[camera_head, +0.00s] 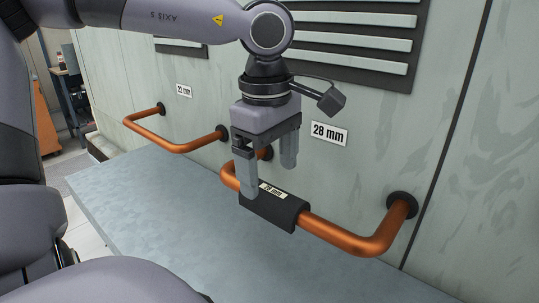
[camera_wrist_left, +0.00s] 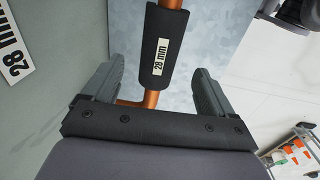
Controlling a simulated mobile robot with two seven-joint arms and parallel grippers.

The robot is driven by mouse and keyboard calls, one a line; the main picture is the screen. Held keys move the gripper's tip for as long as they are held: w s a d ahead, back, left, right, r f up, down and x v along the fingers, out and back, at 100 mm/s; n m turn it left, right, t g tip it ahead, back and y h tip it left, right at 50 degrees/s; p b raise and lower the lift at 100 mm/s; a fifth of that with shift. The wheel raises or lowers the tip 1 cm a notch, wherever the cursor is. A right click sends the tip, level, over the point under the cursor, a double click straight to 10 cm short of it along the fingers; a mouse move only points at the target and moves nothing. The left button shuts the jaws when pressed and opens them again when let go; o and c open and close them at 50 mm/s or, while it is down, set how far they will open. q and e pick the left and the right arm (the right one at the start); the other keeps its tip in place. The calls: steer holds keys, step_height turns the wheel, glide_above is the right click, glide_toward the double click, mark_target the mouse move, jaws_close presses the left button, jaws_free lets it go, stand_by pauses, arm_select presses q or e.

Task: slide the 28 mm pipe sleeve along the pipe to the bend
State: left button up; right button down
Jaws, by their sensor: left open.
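The 28 mm pipe sleeve (camera_head: 274,207) is a black tube with a white "28 mm" label. It sits around the straight run of the copper pipe (camera_head: 335,236), toward its left end in the head view. A bend lies at each end of this run. My left gripper (camera_head: 268,180) is open and points down over the sleeve's left part. One finger is in front of the sleeve and the other is on the wall side. In the left wrist view the sleeve (camera_wrist_left: 157,50) lies between and beyond the open fingers (camera_wrist_left: 155,85). My right gripper is not in view.
The wall carries a "28 mm" sign (camera_head: 329,133) and a "22 mm" sign (camera_head: 184,91). A second, thinner copper pipe (camera_head: 170,143) is at the left. A vent grille (camera_head: 350,45) is above. A grey ledge (camera_head: 150,215) lies below the pipes and is clear.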

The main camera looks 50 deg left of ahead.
mark_target(273, 191)
arm_select(q)
steer(key=f, duration=0.5)
steer(key=shift+w+f, duration=0.2)
steer(key=shift+f, duration=0.1)
steer(key=c, duration=1.1)
steer(key=shift+d, duration=0.15)
